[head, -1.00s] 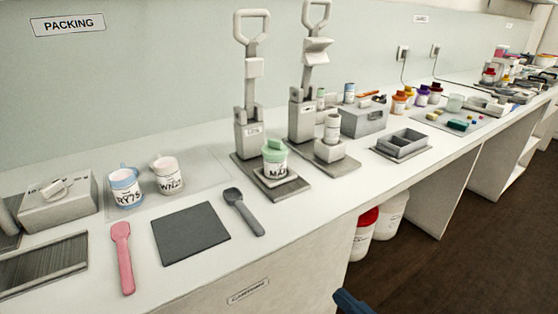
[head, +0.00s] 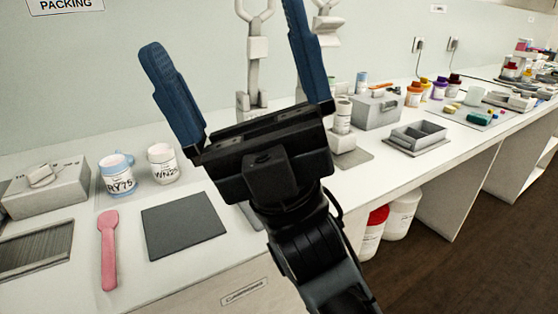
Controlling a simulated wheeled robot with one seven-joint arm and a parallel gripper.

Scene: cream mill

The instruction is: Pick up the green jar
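My gripper (head: 228,72) is in the middle of the head view, its two blue fingers spread wide and pointing up and away. Nothing shows between the fingers except the wall and part of a press. The green-lidded jar is not visible now; my gripper and arm cover the spot on the press base where it stood in the earlier view. I cannot tell how far the fingers are from it.
Two upright presses, the left one (head: 258,75) partly hidden, stand behind my gripper. Red- and white-lidded tubs stand below the counter.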

